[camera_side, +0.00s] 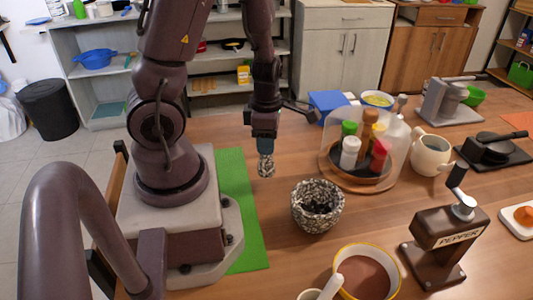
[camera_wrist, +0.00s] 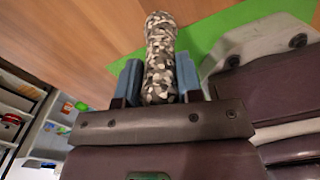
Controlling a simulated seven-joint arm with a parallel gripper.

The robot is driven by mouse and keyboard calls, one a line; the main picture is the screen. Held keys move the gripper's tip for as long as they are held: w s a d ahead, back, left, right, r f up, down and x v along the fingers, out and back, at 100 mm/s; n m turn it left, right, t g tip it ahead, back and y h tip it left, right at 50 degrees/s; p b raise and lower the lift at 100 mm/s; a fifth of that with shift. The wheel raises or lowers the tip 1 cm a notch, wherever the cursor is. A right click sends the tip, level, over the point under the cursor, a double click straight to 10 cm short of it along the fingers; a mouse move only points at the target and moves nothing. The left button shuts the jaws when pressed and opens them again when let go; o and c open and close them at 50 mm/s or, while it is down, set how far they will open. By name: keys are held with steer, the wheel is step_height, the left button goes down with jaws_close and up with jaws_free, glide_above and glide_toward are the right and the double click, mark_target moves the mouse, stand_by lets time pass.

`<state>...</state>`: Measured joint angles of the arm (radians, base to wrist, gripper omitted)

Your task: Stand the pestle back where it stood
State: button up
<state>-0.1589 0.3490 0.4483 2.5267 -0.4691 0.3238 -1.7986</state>
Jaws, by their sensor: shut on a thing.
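The pestle (camera_side: 265,167) is speckled black, grey and white. My gripper (camera_side: 262,146) is shut on it, and its lower end hangs below the fingers, roughly upright. In the wrist view the pestle (camera_wrist: 160,60) sits between the two blue fingers of my gripper (camera_wrist: 158,82). The matching speckled mortar (camera_side: 318,206) stands on the wooden table to the right and nearer the camera. Its inside is dark with some contents that I cannot make out. The pestle's upper end is hidden by the gripper in the side view.
A green mat (camera_side: 236,180) lies left of the pestle; it also shows in the wrist view (camera_wrist: 225,30). A clear dome (camera_side: 398,150) over spice bottles stands right of the mortar. A pepper mill (camera_side: 440,240) and a bowl of brown powder (camera_side: 365,275) stand nearer the camera.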

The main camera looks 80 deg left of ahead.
mark_target(266, 167)
steer(key=shift+f, duration=1.75)
steer(key=shift+f, duration=0.1)
steer(key=o, duration=1.1)
